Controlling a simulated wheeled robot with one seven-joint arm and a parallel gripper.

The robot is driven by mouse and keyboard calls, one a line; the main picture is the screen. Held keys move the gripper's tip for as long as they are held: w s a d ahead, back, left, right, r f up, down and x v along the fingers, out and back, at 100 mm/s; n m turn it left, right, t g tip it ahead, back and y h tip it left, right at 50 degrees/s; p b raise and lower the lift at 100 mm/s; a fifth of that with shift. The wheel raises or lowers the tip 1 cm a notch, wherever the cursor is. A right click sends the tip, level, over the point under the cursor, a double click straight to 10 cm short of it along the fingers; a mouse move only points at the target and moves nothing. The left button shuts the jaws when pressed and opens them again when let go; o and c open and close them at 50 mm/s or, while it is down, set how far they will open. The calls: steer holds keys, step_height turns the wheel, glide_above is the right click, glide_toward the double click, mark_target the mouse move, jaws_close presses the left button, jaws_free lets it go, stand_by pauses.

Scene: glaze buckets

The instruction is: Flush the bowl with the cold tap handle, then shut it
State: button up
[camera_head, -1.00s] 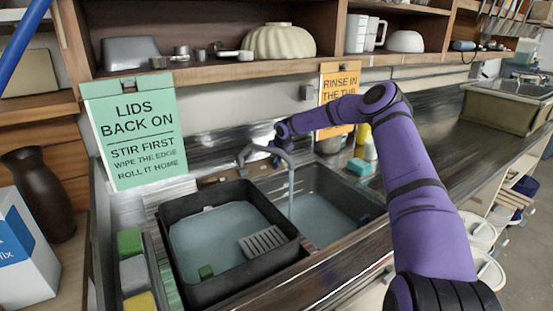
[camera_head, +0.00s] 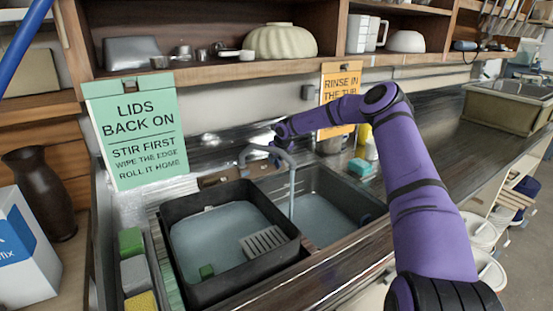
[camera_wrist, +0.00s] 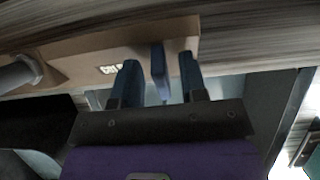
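The sink bowl (camera_head: 325,219) lies right of a black tub of water, with a bluish-grey bottom. A grey gooseneck tap (camera_head: 267,149) arches over it; a pale vertical strand continues below the spout, and I cannot tell surely whether it is running water. In the wrist view, a blue tap handle (camera_wrist: 158,60) stands up from the tan tap base (camera_wrist: 110,50). My gripper (camera_wrist: 159,75) is open around it, one dark blue finger on each side, with gaps showing. In the head view my gripper is behind the spout, its fingertips mostly hidden.
The black tub (camera_head: 180,225) holds water, a grey slatted piece and a green block. A green sign (camera_head: 138,135) and an orange sign (camera_head: 341,95) hang behind. Sponges (camera_head: 131,243) line the left edge. A teal-topped sponge (camera_head: 362,167) and bottles stand right of my gripper.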

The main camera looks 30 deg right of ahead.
steer(key=v, duration=1)
steer(key=shift+s+r, duration=0.15)
steer(key=shift+r, duration=0.2)
